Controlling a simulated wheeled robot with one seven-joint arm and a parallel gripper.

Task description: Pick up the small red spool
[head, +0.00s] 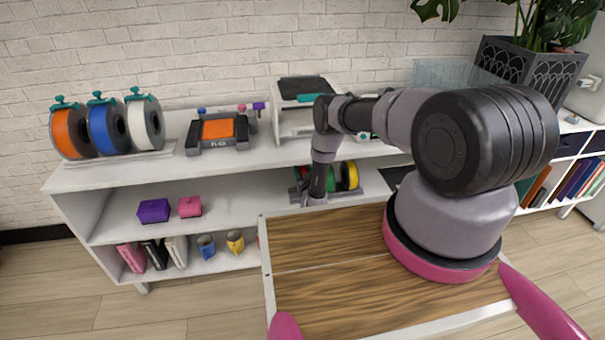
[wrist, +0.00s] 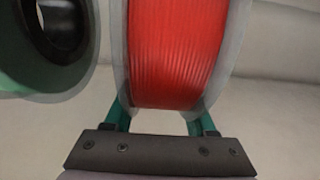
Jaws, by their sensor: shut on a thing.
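The red spool (wrist: 170,55) fills the upper middle of the wrist view, with clear flanges on both sides of its red winding. My gripper (wrist: 160,118) has its teal fingers on either side of the spool's lower part and is shut on it. In the head view my gripper (head: 309,192) is low at the middle shelf, at the left end of a group of spools. The arm hides much of the red spool there.
A green spool (wrist: 45,82) stands close on the left in the wrist view. In the head view a yellow spool (head: 353,175) stands right of my gripper. The upper shelf board (head: 270,150) is just above. A purple box (head: 153,211) and a pink box (head: 190,207) sit further left.

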